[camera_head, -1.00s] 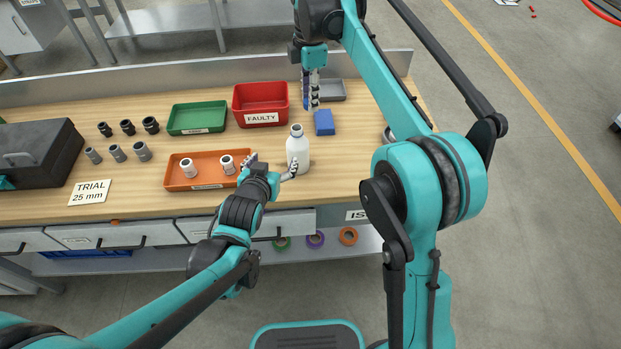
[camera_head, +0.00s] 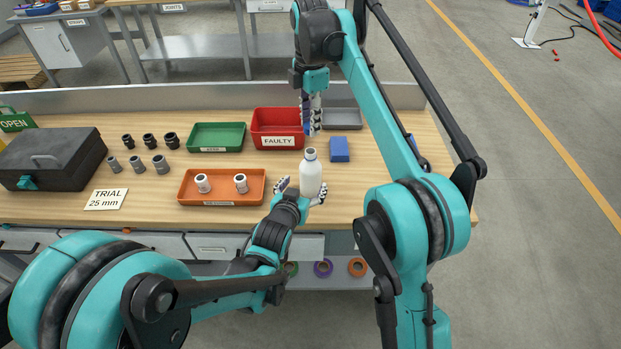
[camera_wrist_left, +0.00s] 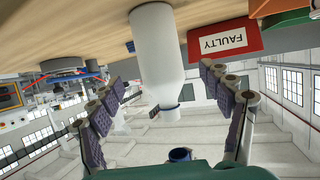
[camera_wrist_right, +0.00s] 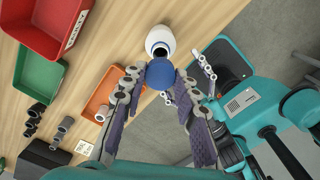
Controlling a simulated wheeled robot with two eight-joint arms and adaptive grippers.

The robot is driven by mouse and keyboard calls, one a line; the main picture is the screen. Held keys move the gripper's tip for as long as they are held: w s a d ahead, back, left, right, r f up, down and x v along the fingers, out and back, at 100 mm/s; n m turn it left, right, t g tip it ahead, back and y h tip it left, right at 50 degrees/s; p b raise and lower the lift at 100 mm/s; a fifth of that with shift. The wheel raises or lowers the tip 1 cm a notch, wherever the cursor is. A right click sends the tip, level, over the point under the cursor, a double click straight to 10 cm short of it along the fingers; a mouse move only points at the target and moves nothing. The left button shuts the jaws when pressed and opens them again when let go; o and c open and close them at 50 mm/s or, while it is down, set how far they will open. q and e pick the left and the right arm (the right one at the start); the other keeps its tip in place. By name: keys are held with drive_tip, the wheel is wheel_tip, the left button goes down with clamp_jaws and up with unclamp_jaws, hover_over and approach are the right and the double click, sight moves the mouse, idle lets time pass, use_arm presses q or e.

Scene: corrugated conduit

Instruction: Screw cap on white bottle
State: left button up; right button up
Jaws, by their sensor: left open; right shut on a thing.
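The white bottle (camera_head: 310,176) stands upright on the workbench, its open mouth showing in the right wrist view (camera_wrist_right: 160,46). My left gripper (camera_head: 299,190) is open at the bottle's near side, one finger on each side. In the left wrist view the bottle (camera_wrist_left: 157,60) is between the spread fingers, with gaps on both sides. My right gripper (camera_head: 311,126) is shut on a round blue cap (camera_wrist_right: 161,74), held above the table, behind and above the bottle in the head view. The fingers partly hide the cap in the head view.
An orange tray (camera_head: 222,201) with two grey-white fittings lies left of the bottle. Behind are a red FAULTY bin (camera_head: 277,142), a green tray (camera_head: 217,150) and a blue block (camera_head: 339,149). A dark toolbox (camera_head: 50,158) stands far left. The tabletop right of the bottle is clear.

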sight(311, 174)
use_arm(q)
drive_tip(key=x, duration=0.8)
drive_tip(key=shift+f, duration=0.15)
drive_tip(key=c, duration=1.8)
use_arm(e)
drive_tip(key=shift+f, duration=2.5)
drive_tip(key=shift+f, duration=0.15)
drive_tip(key=shift+f, duration=0.75)
use_arm(q)
clamp_jaws()
use_arm(e)
drive_tip(key=shift+f, duration=0.55)
